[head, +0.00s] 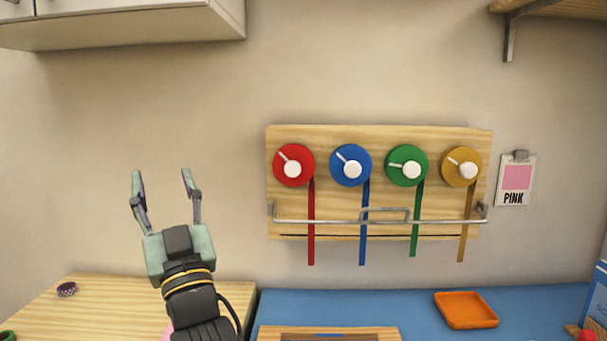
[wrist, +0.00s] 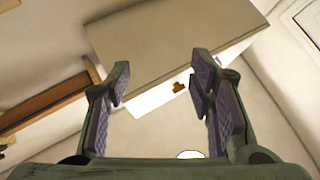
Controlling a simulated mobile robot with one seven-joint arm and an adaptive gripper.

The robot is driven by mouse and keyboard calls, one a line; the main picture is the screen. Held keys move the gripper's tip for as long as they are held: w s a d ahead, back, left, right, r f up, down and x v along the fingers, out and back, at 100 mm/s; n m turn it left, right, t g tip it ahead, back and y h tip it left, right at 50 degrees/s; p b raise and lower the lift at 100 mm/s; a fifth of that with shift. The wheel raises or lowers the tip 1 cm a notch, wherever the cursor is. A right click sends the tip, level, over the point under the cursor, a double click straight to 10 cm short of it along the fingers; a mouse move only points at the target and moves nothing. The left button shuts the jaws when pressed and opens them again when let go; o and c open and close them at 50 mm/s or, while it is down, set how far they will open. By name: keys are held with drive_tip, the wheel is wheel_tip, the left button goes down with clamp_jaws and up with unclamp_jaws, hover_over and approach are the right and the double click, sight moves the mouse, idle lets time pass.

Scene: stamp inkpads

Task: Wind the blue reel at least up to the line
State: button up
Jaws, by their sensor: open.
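The blue reel (head: 350,165) is on a wooden board (head: 380,140) on the wall, second from the left. It has a white knob (head: 351,170) at its centre and a pale pointer toward the upper left. A blue ribbon (head: 363,240) hangs from its right side, passes behind the metal bar and ends below the board. A dark line (head: 340,236) runs across the lower board; the blue ribbon's end is below it. My gripper (head: 160,180) is open and empty, pointing up, left of the board and apart from it. Its fingers also show in the wrist view (wrist: 160,95).
Red (head: 294,165), green (head: 406,165) and yellow (head: 461,166) reels flank the blue one. A metal bar (head: 335,221) crosses in front of the ribbons. A cabinet (head: 130,25) hangs at upper left. An orange tray (head: 466,309) lies on the blue surface below.

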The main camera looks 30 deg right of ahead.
drive_tip(key=s+d+f+m+g+h, duration=0.15)
drive_tip(key=d+h, duration=0.25)
drive_tip(key=d, duration=0.5)
drive_tip(key=s+d+f+m+g+h, duration=0.1)
drive_tip(key=d+f+m+g+h, duration=0.2)
drive_tip(key=d, duration=0.6)
drive_tip(key=m+g+h, duration=0.2)
drive_tip(key=m+h, duration=0.1)
drive_tip(key=h, duration=0.3)
approach(353, 173)
drive_tip(key=p+x, duration=0.3)
drive_tip(key=x, duration=0.5)
drive_tip(key=shift+w+r+p, duration=0.1)
drive_tip(key=shift+r+p, duration=0.1)
drive_tip(key=shift+p, duration=0.2)
drive_tip(key=shift+w+d+r, duration=0.15)
drive_tip(key=shift+w+d, duration=0.2)
drive_tip(key=shift+w, duration=0.1)
drive_tip(key=shift+c, duration=0.4)
drive_tip(key=c, duration=1.1)
